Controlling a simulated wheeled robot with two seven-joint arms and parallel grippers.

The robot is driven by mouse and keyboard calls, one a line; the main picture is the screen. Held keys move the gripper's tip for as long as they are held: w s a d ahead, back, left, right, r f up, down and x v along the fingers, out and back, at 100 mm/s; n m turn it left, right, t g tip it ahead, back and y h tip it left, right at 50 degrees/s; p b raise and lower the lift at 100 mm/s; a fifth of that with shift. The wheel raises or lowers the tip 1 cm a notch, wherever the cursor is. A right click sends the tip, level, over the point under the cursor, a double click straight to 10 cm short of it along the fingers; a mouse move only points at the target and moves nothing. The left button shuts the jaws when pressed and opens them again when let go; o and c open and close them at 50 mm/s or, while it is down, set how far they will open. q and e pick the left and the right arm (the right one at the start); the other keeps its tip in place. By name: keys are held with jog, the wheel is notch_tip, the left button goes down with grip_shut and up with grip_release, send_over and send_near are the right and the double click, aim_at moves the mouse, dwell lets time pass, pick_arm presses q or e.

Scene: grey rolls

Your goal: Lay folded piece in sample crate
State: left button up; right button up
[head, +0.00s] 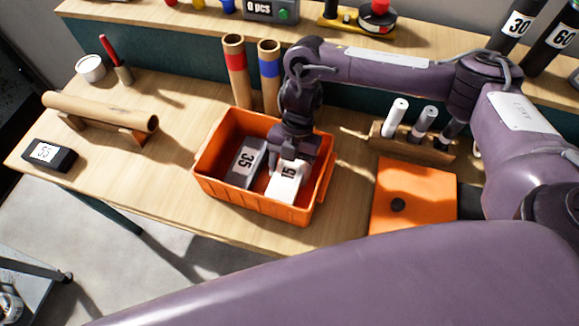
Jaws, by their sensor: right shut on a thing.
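The orange sample crate (255,199) stands on the wooden bench near its front edge. My right gripper (291,160) reaches down into the crate from above, shut on a white folded piece (286,186) with dark digits on it. The piece is in the right part of the crate, its upper end hidden by the gripper. I cannot tell whether it touches the crate floor. A dark grey folded piece (245,163) marked 35 lies in the crate just left of it. My left gripper is not in view.
Behind the crate stand two cardboard tubes with red (236,70) and blue (269,72) bands. A long tube (100,110) rests on a cradle at left, near a black piece (49,154). An orange panel (413,196) and marker rack (413,142) are at right.

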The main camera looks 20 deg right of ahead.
jog(key=o, duration=1.1)
jog(key=shift+o, duration=0.2)
notch_tip(320, 180, up, 6)
jog(key=p, duration=0.4)
jog(key=shift+f+p, duration=0.15)
jog(key=shift+p, duration=0.25)
notch_tip(320, 180, up, 7)
jog(key=p, duration=0.7)
